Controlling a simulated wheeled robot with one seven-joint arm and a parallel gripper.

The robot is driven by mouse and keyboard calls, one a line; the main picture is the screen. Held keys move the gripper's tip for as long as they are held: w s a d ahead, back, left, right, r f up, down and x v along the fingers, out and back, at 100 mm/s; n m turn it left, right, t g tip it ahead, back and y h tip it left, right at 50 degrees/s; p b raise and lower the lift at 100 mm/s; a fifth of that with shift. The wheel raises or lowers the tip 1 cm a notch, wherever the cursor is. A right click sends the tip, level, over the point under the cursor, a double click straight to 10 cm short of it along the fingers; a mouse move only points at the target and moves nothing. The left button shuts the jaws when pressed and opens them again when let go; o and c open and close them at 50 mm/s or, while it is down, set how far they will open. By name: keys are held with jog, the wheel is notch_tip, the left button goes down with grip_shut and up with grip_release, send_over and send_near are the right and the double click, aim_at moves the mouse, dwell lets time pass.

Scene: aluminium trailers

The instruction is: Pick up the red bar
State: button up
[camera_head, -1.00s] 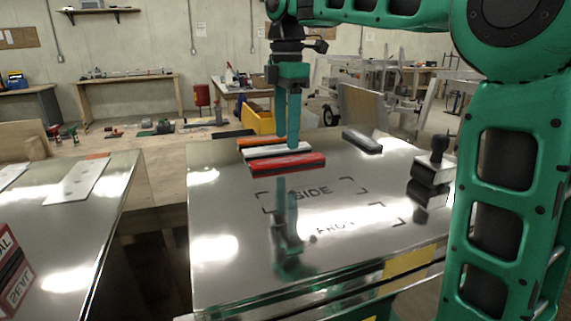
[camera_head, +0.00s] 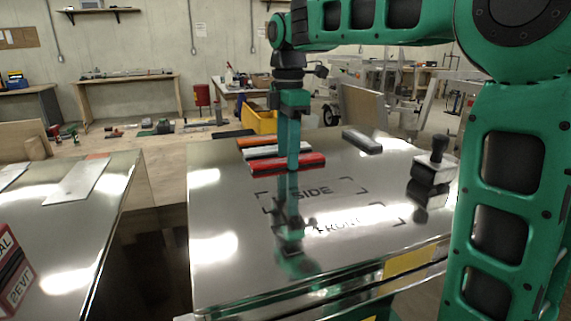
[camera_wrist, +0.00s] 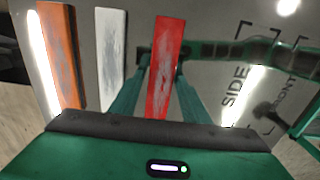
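The red bar (camera_head: 271,166) lies on the shiny metal table, nearest in a row with a white bar (camera_head: 272,151) and an orange bar (camera_head: 258,141). My gripper (camera_head: 293,167) points down, its fingertips low at the right part of the red bar. In the wrist view, the red bar (camera_wrist: 164,62) runs between the two fingers (camera_wrist: 162,78), one on each side. The fingers look open around it; contact is hard to make out. The head view hides part of the bar behind the fingers.
A dark grey bar (camera_head: 362,141) lies at the back right, and a black-handled stamp (camera_head: 433,170) stands at the right edge. The table's front, with SIDE and FRONT markings, is clear. A gap separates it from the left table (camera_head: 100,215).

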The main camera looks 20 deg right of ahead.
jog(key=c, duration=0.7)
jog(key=shift+r, duration=0.15)
